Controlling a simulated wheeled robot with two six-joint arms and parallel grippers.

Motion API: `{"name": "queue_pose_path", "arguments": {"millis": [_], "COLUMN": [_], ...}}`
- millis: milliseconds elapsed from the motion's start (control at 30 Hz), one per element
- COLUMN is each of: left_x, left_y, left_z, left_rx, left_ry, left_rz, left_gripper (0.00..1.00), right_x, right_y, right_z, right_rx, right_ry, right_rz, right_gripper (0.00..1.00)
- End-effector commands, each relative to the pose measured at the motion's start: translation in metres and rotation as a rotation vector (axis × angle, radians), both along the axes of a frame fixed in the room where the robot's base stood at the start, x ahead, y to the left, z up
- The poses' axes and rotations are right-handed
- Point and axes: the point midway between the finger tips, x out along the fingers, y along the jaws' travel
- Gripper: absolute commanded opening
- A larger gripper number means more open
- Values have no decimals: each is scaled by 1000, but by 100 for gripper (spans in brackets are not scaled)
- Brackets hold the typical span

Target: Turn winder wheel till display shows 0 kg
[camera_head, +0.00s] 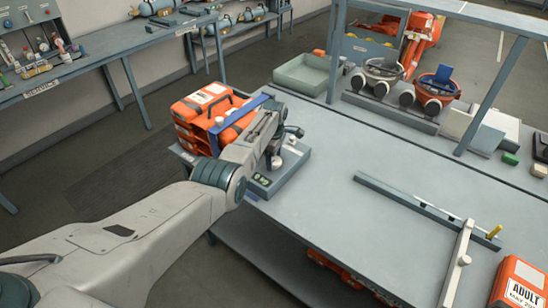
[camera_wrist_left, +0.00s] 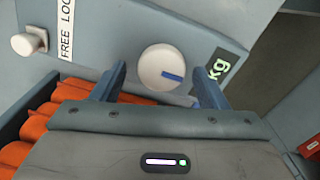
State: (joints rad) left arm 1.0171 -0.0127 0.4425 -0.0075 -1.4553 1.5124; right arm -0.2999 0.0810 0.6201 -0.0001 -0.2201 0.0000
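The winder wheel (camera_wrist_left: 155,62), a round white knob with a blue mark, is on a blue-grey panel in the left wrist view. My left gripper (camera_wrist_left: 159,72) is open, with one blue finger on each side of the wheel and visible gaps between. The display (camera_wrist_left: 217,68) is dark with green characters, right of the wheel. In the head view, my left gripper (camera_head: 277,150) is over the grey device (camera_head: 290,170) at the table's left end. My right gripper is not in view.
A white knob (camera_wrist_left: 27,43) and a "FREE LOC…" label (camera_wrist_left: 66,25) are left of the wheel. Orange cases (camera_head: 187,125) stand close beside the device. A long bar (camera_head: 420,205) lies on the table. The table's middle is clear.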

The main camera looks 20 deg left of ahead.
Motion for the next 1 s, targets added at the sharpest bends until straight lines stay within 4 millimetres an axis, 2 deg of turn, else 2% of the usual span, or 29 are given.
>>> {"name": "queue_pose_path", "arguments": {"millis": [200, 367, 467, 800, 1000], "left_x": [-1, 0, -1, 0, 0], "left_y": [-1, -1, -1, -1, 0], "left_z": [0, 11, 24, 86, 105], "left_rx": [-1, -1, -1, 0, 0], "left_ry": [2, 0, 0, -3, 0], "left_rz": [-1, -1, -1, -1, -1], "left_gripper": [67, 67, 67, 67, 67], "right_x": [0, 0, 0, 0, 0], "right_y": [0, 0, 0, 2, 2], "right_z": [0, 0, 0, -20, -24], "right_rx": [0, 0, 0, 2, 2], "right_ry": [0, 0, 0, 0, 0], "right_rz": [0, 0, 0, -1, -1], "right_gripper": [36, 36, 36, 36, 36]}}
